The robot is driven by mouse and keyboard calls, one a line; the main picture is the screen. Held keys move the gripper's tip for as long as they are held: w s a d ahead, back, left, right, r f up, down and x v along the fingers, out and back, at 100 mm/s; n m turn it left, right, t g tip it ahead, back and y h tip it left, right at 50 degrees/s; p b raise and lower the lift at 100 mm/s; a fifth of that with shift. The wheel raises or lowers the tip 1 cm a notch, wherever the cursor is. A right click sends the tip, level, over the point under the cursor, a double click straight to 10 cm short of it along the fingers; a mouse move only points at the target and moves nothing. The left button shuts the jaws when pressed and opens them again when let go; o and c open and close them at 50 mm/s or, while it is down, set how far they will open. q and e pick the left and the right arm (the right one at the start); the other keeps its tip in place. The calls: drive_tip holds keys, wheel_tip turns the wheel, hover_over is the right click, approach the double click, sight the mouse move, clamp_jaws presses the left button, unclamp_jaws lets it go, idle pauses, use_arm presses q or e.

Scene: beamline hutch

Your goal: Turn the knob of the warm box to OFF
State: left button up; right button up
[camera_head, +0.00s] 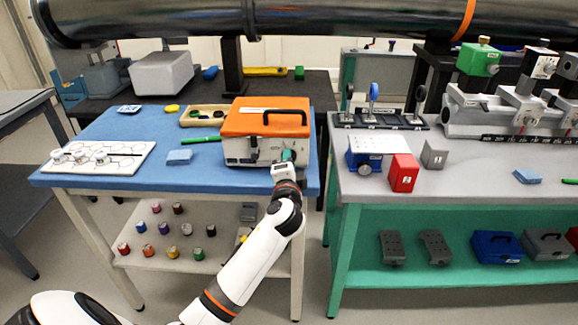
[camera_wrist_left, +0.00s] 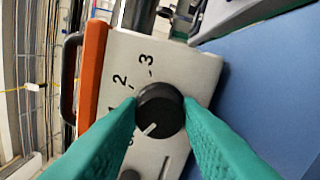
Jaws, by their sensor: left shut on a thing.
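The warm box (camera_head: 250,147) is a white box with an orange lid and black handle, near the right edge of the blue table top. In the left wrist view its white front panel (camera_wrist_left: 195,70) carries a round black knob (camera_wrist_left: 160,108) with a white pointer line. The line points to the lower left in the picture, toward a label mostly hidden by a finger. The marks 2 and 3 are readable; 1 is partly covered. My left gripper (camera_head: 287,160) is at the box's front right, its green fingers (camera_wrist_left: 159,100) shut on the knob's two sides. My right gripper is out of view.
A green marker (camera_head: 201,140), a light blue block (camera_head: 179,156) and a wooden tray (camera_head: 205,116) lie left of the box. A grey bench (camera_head: 460,170) with a red block (camera_head: 403,173) stands to the right across a narrow gap. A large pipe (camera_head: 300,18) crosses above.

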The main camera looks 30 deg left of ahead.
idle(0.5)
use_arm(q)
drive_tip(key=o, duration=1)
drive_tip(key=shift+c, duration=0.2)
drive_tip(key=shift+s, duration=0.1)
drive_tip(key=v, duration=1.2)
drive_tip(key=shift+b, duration=0.45)
drive_tip(key=shift+a, duration=0.1)
